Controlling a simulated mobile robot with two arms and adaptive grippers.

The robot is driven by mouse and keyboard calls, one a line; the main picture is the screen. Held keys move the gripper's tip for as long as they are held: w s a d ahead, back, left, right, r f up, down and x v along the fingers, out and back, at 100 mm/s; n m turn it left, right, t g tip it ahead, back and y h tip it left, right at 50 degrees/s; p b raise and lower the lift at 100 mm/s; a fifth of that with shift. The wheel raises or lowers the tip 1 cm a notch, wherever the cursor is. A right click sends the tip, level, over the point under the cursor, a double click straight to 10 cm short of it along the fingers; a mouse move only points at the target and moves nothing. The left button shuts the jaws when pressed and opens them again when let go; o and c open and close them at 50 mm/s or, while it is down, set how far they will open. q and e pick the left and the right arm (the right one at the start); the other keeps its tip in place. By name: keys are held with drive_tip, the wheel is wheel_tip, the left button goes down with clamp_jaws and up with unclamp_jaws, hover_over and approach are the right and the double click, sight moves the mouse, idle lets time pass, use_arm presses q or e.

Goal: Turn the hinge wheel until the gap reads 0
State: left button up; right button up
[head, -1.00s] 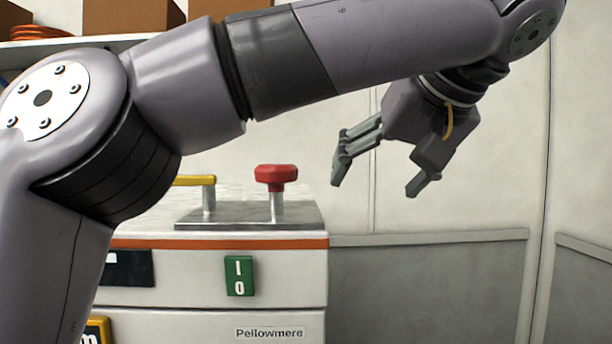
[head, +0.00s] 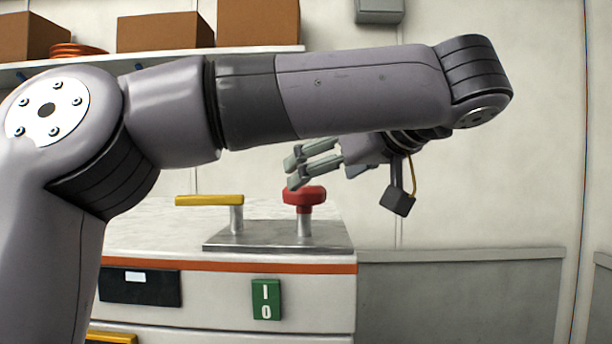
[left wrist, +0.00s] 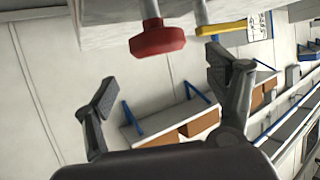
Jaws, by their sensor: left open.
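A red knob (head: 304,195) stands on a short metal post on a grey plate on top of a white cabinet. A yellow lever (head: 209,200) on its own post is to its left. I cannot tell which is the hinge wheel. A dark display panel (head: 140,286) is on the cabinet front; no gap reading is legible. My left gripper (head: 297,168) is open and empty, with its fingertips just above the red knob in the head view. In the left wrist view the red knob (left wrist: 158,41) lies beyond the open fingers (left wrist: 165,85). My right gripper is not in view.
A green I/O switch (head: 266,299) is on the cabinet front. A shelf (head: 150,70) with brown boxes and orange rings is behind my left arm. A grey wall box (head: 380,10) hangs at the top. The space right of the cabinet is clear up to the wall.

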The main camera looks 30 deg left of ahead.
sight(304, 187)
use_arm(q)
drive_tip(key=p+x, duration=0.3)
drive_tip(key=x, duration=0.4)
drive_tip(key=shift+w+a, duration=0.15)
drive_tip(key=shift+a, duration=0.05)
drive_tip(key=shift+d, duration=0.1)
drive_tip(key=shift+c, duration=0.3)
